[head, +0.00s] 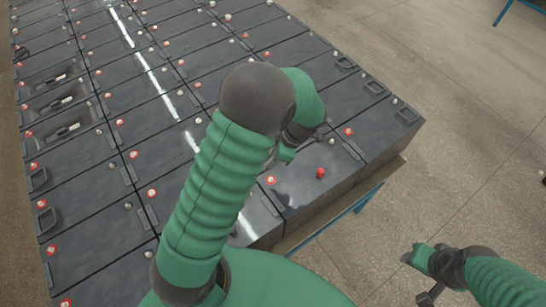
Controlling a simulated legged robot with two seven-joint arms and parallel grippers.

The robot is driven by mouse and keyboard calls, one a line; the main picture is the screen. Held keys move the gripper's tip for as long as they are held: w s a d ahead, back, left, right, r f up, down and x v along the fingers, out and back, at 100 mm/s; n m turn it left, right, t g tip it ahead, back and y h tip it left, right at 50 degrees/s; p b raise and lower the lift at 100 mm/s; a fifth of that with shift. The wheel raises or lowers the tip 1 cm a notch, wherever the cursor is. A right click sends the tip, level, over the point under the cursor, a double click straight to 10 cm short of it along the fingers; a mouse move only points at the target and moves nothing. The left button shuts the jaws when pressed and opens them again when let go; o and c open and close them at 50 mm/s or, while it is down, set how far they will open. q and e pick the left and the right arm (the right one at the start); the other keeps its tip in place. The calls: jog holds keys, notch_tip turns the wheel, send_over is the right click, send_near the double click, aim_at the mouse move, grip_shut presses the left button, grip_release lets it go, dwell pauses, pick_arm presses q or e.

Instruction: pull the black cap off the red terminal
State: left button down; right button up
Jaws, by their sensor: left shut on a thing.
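My left arm bends over the near battery. Its gripper (322,130) is at the battery tops near the right edge, largely behind my own wrist. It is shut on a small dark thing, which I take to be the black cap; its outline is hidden. A bright red upright terminal (320,172) stands on the near battery below the left gripper in the picture, apart from it, with no black cap visible on it. My right gripper (415,276) is open and empty at the lower right, over the floor.
Rows of dark batteries (90,200) with red-ringed and pale terminals fill the left and middle. Another red-ringed terminal (348,131) is just right of the left gripper. Black handles (408,115) stand up near the right edge. Concrete floor (470,150) is clear at right.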

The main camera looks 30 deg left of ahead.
pick_arm(q)
jog(key=shift+r+p, duration=1.5)
jog(key=shift+r, duration=1)
